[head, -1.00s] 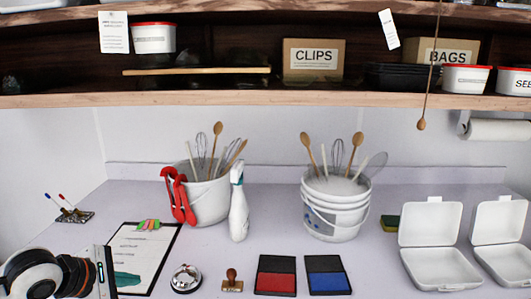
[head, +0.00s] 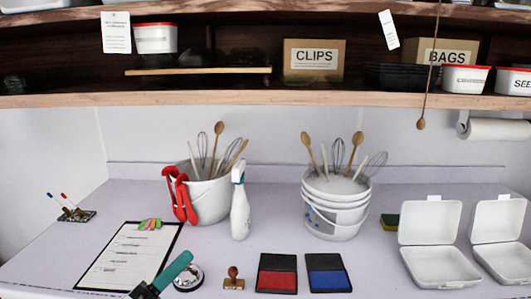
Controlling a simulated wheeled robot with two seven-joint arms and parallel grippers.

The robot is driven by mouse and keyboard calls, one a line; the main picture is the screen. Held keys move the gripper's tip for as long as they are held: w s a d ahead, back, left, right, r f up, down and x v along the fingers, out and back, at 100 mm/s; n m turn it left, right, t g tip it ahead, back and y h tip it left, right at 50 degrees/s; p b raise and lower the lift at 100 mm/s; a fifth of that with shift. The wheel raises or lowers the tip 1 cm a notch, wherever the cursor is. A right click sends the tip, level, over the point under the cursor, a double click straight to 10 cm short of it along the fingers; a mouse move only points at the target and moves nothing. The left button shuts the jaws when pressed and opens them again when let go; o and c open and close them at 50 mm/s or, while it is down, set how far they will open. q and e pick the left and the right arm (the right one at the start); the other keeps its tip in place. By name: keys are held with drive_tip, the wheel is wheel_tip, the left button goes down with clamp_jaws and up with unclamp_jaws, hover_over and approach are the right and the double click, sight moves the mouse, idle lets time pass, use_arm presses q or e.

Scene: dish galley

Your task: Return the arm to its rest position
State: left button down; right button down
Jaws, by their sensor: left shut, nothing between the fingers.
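My left gripper (head: 178,268) reaches in from the bottom edge, left of centre. Its teal fingers are together, pointing up and right, with nothing between them. The dark part behind them is cut off by the bottom edge. The fingers are over the lower right corner of the clipboard (head: 118,262) and beside the silver desk bell (head: 188,279) in the picture; I cannot tell how high above the counter they are. My right gripper is not in view.
Right of the bell are a wooden stamp (head: 233,281), a red ink pad (head: 277,276) and a blue one (head: 327,276). A white spray bottle (head: 240,212) and utensil buckets (head: 210,200) stand behind. Open white boxes (head: 440,265) are at right.

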use_arm(q)
drive_tip(key=a+f+n+t+y, duration=0.2)
drive_tip(key=a+f+n+y, duration=0.4)
drive_tip(key=n, duration=0.5)
drive_tip(key=a+f+n+t+y, duration=0.1)
drive_tip(key=a+n+t+y, duration=0.15)
drive_tip(key=n+y, duration=0.7)
drive_tip(key=s+a+f+n+g+y, duration=0.1)
drive_tip(key=s+a+f+n+g, duration=0.15)
drive_tip(key=f+n, duration=0.2)
drive_tip(key=s+a+f+n+g+y, duration=0.1)
drive_tip(key=f+n+g, duration=0.25)
drive_tip(key=f, duration=0.25)
drive_tip(key=s+d+f+n+g+h, duration=0.1)
drive_tip(key=s+d+f+n+g, duration=0.2)
drive_tip(key=s+f+g, duration=0.5)
drive_tip(key=s+d+f+n+g+h, duration=0.25)
drive_tip(key=s+f, duration=0.35)
drive_tip(key=s, duration=0.4)
wheel_tip(320, 180, down, 25)
drive_tip(key=g, duration=0.2)
drive_tip(key=s+a+f+g, duration=0.1)
drive_tip(key=s+a+f, duration=0.1)
drive_tip(key=s+f, duration=1.5)
drive_tip(key=shift+s+a+m+y, duration=0.15)
drive_tip(key=shift+s+m+y, duration=0.05)
drive_tip(key=shift+m+y, duration=0.2)
